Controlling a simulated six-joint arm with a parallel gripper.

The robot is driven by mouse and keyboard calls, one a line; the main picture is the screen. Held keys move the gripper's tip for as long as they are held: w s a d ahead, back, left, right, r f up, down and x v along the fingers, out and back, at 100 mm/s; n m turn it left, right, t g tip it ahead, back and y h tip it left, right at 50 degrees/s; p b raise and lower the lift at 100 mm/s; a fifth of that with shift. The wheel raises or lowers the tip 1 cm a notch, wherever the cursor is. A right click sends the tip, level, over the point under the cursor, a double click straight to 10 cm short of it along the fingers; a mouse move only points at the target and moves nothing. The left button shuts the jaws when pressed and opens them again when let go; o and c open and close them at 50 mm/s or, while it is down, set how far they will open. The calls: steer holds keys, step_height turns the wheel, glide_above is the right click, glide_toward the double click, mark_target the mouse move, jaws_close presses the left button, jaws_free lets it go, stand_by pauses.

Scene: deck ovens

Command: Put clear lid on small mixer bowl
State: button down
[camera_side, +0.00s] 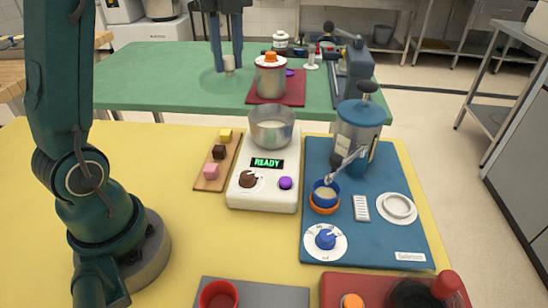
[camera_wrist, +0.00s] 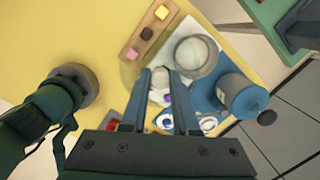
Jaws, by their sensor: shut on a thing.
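My gripper (camera_side: 228,62) is shut on the pale knob of the clear lid (camera_side: 210,80). The lid is a see-through disc, faint against the green table behind it, and hangs level in the air. The small mixer bowl (camera_side: 272,128) is a metal bowl, open at the top, on a white base with a green READY display. In the side view the lid is above and left of the bowl. In the wrist view the knob (camera_wrist: 160,74) is between my fingertips (camera_wrist: 162,78), and the bowl (camera_wrist: 196,56) is to the right of them. The lid's rim is hard to make out there.
A blue-topped canister (camera_side: 358,130) stands on a blue mat right of the bowl. A wooden board (camera_side: 207,186) with small coloured blocks lies left of the base. A steel pot (camera_side: 270,78) stands on the green table behind.

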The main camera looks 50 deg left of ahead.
mark_target(253, 66)
steer(key=w+m, duration=0.3)
steer(key=w, duration=0.1)
steer(key=shift+w+d, duration=0.1)
steer(key=shift+w, duration=0.3)
steer(key=w+d+f+m, duration=0.1)
steer(key=w+f, duration=0.2)
steer(key=f, duration=0.6)
steer(key=shift+w+f, duration=0.3)
steer(key=shift+f, duration=0.2)
stand_by(1.5)
steer(key=shift+c, duration=0.6)
jaws_free()
